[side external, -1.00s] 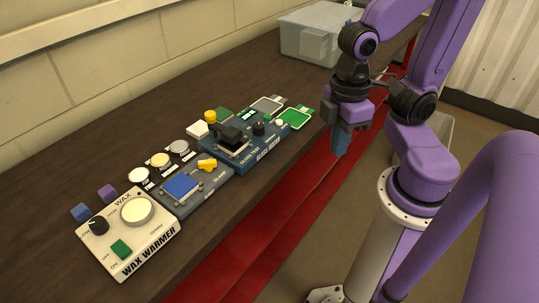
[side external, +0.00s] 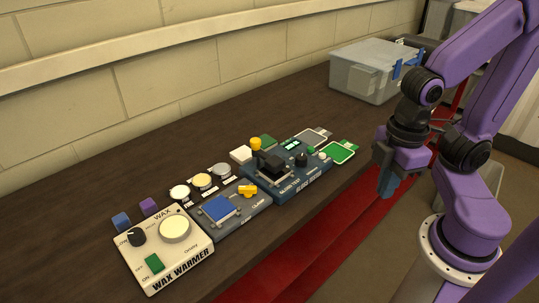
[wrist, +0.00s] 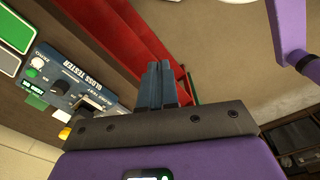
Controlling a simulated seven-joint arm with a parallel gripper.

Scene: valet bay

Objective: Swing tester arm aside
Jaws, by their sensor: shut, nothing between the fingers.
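The blue gloss tester (side external: 288,178) sits on the dark bench, with a black arm (side external: 268,163) across its left part and a yellow knob (side external: 256,144) at the arm's back end. The tester (wrist: 70,90) also shows at the left of the wrist view, its yellow knob (wrist: 64,133) partly cut off by my gripper body. My gripper (side external: 388,186) is shut and empty. It hangs to the right of the tester, over the red strip at the bench's front, apart from everything. Its blue fingers (wrist: 161,85) lie together in the wrist view.
A blue-pad clamp (side external: 222,212) and a cream wax warmer (side external: 165,245) stand left of the tester. Several round tins (side external: 202,181) lie behind the clamp. Green and white cards (side external: 339,152) lie right of the tester. A grey bin (side external: 372,72) stands at the back. The bench front is clear.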

